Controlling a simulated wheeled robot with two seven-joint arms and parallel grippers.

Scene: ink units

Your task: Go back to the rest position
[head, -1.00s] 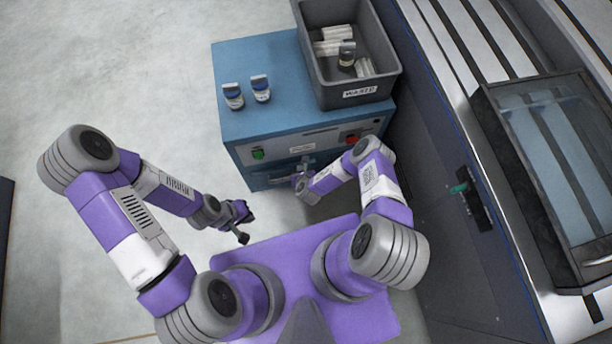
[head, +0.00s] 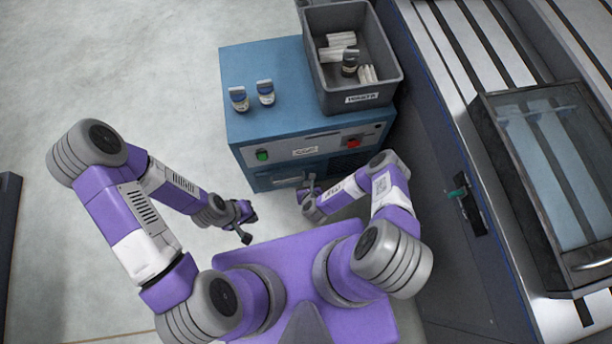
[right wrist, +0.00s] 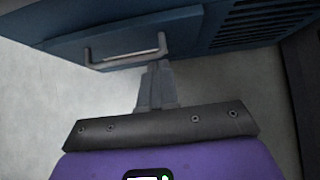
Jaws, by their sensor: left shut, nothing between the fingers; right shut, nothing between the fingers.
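My left gripper (head: 248,223) is at the end of the left arm, over bare floor to the left of my purple base. It is shut and empty. My right gripper (head: 308,184) is low in front of the blue cabinet (head: 238,122), near its drawer front. In the right wrist view the right gripper's fingers (right wrist: 155,70) are together with nothing between them. They point at the drawer handle (right wrist: 125,55), and I cannot tell how small the gap to it is.
Two small bottles, one on the left (head: 239,98) and one on the right (head: 266,92), stand on the cabinet beside a grey waste bin (head: 365,97) holding white pieces and a dark bottle. A large machine (head: 465,150) stands to the right.

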